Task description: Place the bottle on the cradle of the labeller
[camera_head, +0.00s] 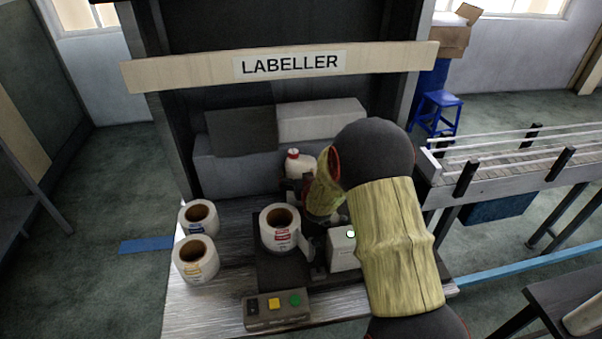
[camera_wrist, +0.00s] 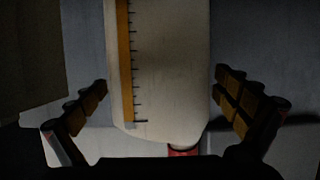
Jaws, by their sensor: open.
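The bottle (camera_head: 299,165) is white with a red cap and shows behind the label roll in the head view; its lower part is hidden. In the wrist view the bottle (camera_wrist: 170,60) lies between the fingers, with an orange graduated strip along its side and red at its neck end. My gripper (camera_wrist: 161,85) is open, its two fingers on either side of the bottle with gaps between. In the head view my arm hides most of the gripper. The labeller (camera_head: 267,268) stands on the table. I cannot tell whether the bottle rests on its cradle, which is hidden.
A label roll (camera_head: 280,229) is mounted on the labeller, beside a white box (camera_head: 342,251). A button panel (camera_head: 276,309) sits in front. Two spare rolls, one behind (camera_head: 198,218) and one nearer (camera_head: 196,261), stand at left. A conveyor (camera_head: 515,155) runs at right.

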